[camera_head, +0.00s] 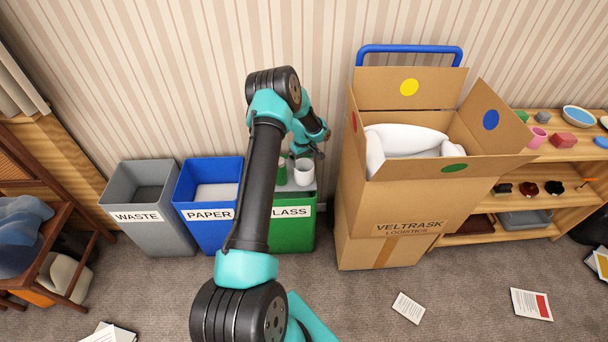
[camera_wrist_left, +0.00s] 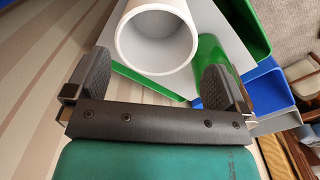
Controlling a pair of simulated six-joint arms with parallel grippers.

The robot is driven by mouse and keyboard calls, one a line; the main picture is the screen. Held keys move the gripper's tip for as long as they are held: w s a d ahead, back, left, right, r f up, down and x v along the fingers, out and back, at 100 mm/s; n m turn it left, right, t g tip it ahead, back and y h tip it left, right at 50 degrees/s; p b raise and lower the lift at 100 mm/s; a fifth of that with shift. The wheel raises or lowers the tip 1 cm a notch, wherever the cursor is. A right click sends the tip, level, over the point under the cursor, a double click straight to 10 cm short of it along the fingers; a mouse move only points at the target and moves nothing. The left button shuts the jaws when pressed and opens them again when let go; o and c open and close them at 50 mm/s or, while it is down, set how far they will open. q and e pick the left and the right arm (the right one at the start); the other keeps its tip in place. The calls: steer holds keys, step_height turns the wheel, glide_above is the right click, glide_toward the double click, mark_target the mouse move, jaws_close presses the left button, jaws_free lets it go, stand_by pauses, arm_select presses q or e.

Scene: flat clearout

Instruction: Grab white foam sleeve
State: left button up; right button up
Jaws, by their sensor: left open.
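The white foam sleeve (camera_head: 303,173) stands on a pale grey surface at the top of the green GLASS bin. In the left wrist view it is a hollow white tube (camera_wrist_left: 160,38) with its round open end facing the camera. My left gripper (camera_head: 306,149) is just above and behind it in the head view, partly hidden by my arm. In the wrist view the two dark fingers are apart, one on each side of the sleeve's near end, with gaps showing. My right gripper is not in view.
A green cylinder (camera_head: 281,171) stands close beside the sleeve. The grey WASTE bin (camera_head: 150,216) and blue PAPER bin (camera_head: 207,214) are to the left. A tall open cardboard box (camera_head: 412,205) stands to the right, with shelves (camera_head: 562,152) beyond it.

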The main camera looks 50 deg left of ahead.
mark_target(303, 163)
arm_select(q)
steer(key=shift+f, duration=1.55)
steer(key=shift+w+d+f, duration=0.1)
steer(key=shift+d+f, duration=0.05)
steer(key=shift+f, duration=1.15)
steer(key=shift+w+d+f, duration=0.1)
steer(key=shift+f, duration=1.2)
steer(key=c, duration=0.8)
